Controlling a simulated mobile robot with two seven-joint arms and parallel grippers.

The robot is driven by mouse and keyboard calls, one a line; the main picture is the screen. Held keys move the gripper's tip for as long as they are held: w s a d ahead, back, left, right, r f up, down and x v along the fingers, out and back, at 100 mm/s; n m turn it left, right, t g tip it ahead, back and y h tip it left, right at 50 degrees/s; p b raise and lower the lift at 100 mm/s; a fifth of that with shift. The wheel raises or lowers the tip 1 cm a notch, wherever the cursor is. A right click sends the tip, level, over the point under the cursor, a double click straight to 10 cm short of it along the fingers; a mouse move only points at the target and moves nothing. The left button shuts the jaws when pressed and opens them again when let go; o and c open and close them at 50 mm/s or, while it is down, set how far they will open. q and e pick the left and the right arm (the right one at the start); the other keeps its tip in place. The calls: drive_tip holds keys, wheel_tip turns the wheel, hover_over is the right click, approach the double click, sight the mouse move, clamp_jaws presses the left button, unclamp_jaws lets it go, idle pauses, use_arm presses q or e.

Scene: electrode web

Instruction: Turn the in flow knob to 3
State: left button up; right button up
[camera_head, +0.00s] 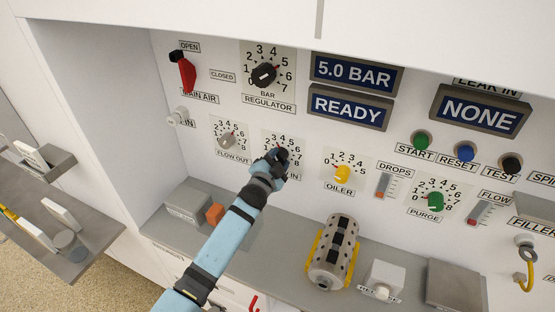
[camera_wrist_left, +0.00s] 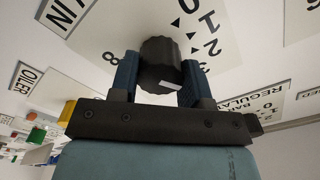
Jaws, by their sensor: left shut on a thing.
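The in flow knob (camera_wrist_left: 160,62) is dark and ridged, with a short white mark on its side. My left gripper (camera_wrist_left: 160,80) is shut on it, one finger on each side. In the head view my left gripper (camera_head: 277,158) covers most of the knob and part of its dial plate (camera_head: 293,142), which shows 4, 5 and 6 and the end of the word IN. In the left wrist view the dial plate (camera_wrist_left: 205,30) shows 0, 1, 2, 3 and 8 around the knob. I cannot tell which number the knob points to. My right gripper is not in view.
The flow out knob (camera_head: 227,140) is to the left, the regulator knob (camera_head: 264,75) above, and the yellow oiler knob (camera_head: 342,174) to the right. Displays read 5.0 BAR (camera_head: 355,73) and READY (camera_head: 348,107).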

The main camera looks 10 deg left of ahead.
use_arm(q)
drive_tip(key=shift+n, duration=0.3)
drive_tip(key=o, duration=0.9)
drive_tip(key=shift+o, duration=0.2)
drive_tip(key=s+a+b, duration=0.1)
drive_tip(key=s+a, duration=0.1)
drive_tip(key=s, duration=1.1)
drive_tip(key=shift+s+a, duration=0.3)
drive_tip(key=s+a+f+n+g+p, duration=0.1)
drive_tip(key=s+f+n+g, duration=0.2)
drive_tip(key=s+f, duration=0.4)
drive_tip(key=s+a+f+n+g+p, duration=0.1)
drive_tip(key=s+f+n, duration=0.4)
drive_tip(key=s, duration=1.4)
drive_tip(key=f+g+p, duration=0.1)
drive_tip(key=g, duration=0.1)
drive_tip(key=shift+s+f+g, duration=0.3)
drive_tip(key=shift+s+f, duration=0.05)
